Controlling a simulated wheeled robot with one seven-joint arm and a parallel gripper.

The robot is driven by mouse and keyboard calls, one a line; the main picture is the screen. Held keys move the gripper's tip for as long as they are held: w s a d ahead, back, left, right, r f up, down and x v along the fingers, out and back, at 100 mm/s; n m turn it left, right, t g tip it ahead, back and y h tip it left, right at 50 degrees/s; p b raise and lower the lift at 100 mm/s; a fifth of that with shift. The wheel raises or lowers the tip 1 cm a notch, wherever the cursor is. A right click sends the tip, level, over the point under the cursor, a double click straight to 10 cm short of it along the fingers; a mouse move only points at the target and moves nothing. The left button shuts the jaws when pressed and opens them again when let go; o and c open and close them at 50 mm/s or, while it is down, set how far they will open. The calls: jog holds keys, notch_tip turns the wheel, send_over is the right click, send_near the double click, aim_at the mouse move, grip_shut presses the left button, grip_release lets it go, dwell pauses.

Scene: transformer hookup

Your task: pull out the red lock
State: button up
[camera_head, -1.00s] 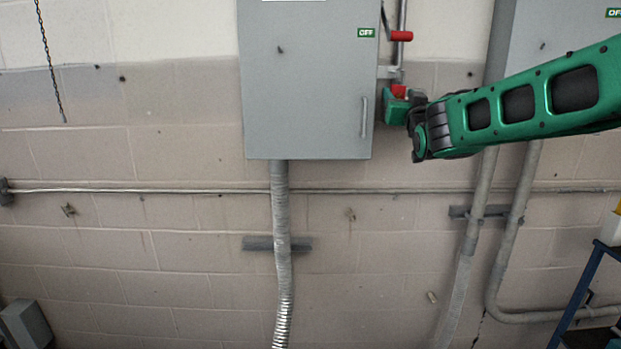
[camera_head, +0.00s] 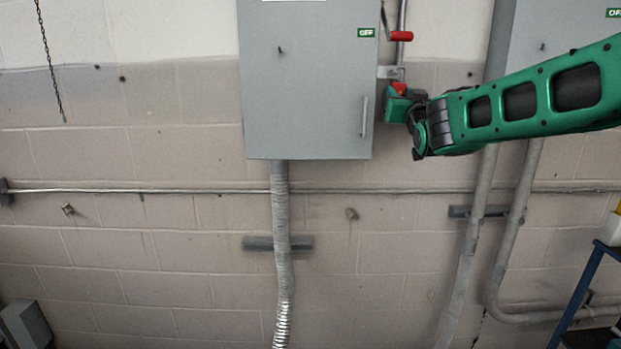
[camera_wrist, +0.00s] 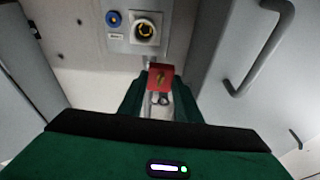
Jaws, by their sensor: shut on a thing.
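The red lock (camera_wrist: 160,77) shows in the wrist view as a small red block with a yellowish mark on its face. It sits between the green fingers of my gripper (camera_wrist: 159,100), which are shut on it. In the head view the red lock (camera_head: 399,88) shows just above my gripper (camera_head: 397,106), at the right side of the grey cabinet. The fingers hide its lower part. I cannot tell whether it is still seated in its bracket (camera_head: 389,72).
The grey cabinet (camera_head: 310,100) with a vertical handle (camera_head: 364,117) is left of my gripper. A red-gripped lever (camera_head: 401,36) is above. In the wrist view a panel with a blue button (camera_wrist: 113,18) and a round switch (camera_wrist: 146,30) lies beyond the lock. A second cabinet (camera_head: 560,30) stands right.

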jog(key=shift+r, duration=1.15)
jog(key=shift+d, duration=0.1)
jog(key=shift+d+f, duration=0.1)
jog(key=shift+d, duration=1.8)
jog(key=shift+r+v, duration=0.25)
jog(key=shift+v, duration=0.95)
jog(key=shift+r+v, duration=0.25)
jog(key=shift+v, duration=1)
